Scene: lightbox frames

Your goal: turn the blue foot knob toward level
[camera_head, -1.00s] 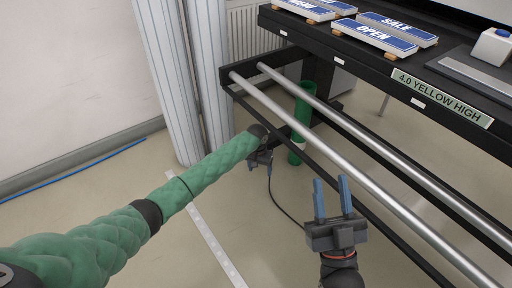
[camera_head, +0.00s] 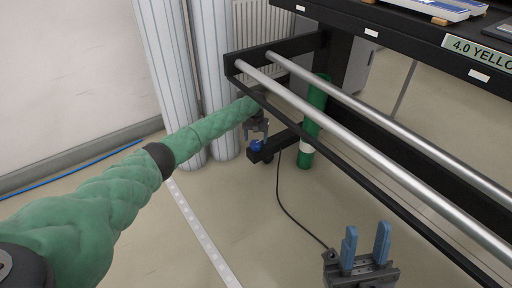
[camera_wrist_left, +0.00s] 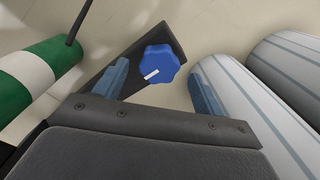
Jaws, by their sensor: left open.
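The blue foot knob (camera_head: 256,146) sits at the end of a black foot under the bench, near the floor. In the left wrist view the lobed blue knob (camera_wrist_left: 160,63) with a white mark shows between and beyond my open fingers, apart from both. My left gripper (camera_head: 256,136) is just above the knob in the head view, its fingers pointing down. It also shows in the wrist view (camera_wrist_left: 162,85). My right gripper (camera_head: 366,246) is open and empty at the bottom right, fingers pointing up, away from the knob.
A green cylinder with a white band (camera_head: 306,147) stands right of the foot. Metal rails (camera_head: 340,130) run along the bench. Pale striped rolls (camera_head: 170,70) stand behind the left arm. A dark cable (camera_head: 284,205) hangs to the floor.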

